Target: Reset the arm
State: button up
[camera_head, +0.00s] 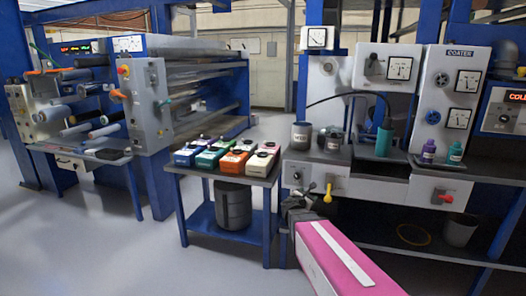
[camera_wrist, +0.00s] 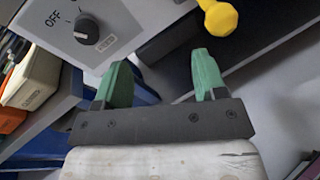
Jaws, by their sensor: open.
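My gripper (camera_wrist: 162,84) shows in the wrist view with its two green fingers spread apart and nothing between them. In the head view my gripper (camera_head: 297,203) is a small dark shape at the end of my pink arm, in front of the coater's lower panel. In the wrist view a grey panel with a black OFF knob (camera_wrist: 87,29) is at the upper left, beyond the fingers. A yellow handle (camera_wrist: 218,17) is at the upper right, beyond the right finger and apart from it.
A small blue table (camera_head: 213,167) with several coloured boxes stands left of my gripper, a dark bin (camera_head: 233,205) beneath it. The coater bench (camera_head: 345,165) carries pots and bottles. A roller machine (camera_head: 150,100) stands at the left. The floor at front left (camera_head: 110,250) is clear.

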jog(key=s+d+f+m+g+y, duration=0.1)
jog(key=s+d+f+m+g, duration=0.1)
jog(key=s+f+m+g, duration=0.35)
jog(key=s+d+f+m+g, duration=0.25)
jog(key=s+m, duration=0.35)
jog(key=m, duration=0.3)
jog(key=s+a+f+m+g+y, duration=0.4)
jog(key=s+a+m+y, duration=0.3)
jog(key=s+m, duration=0.4)
jog(key=shift+g+y, duration=0.5)
jog(key=shift+g, duration=0.1)
jog(key=shift+s+a, duration=0.1)
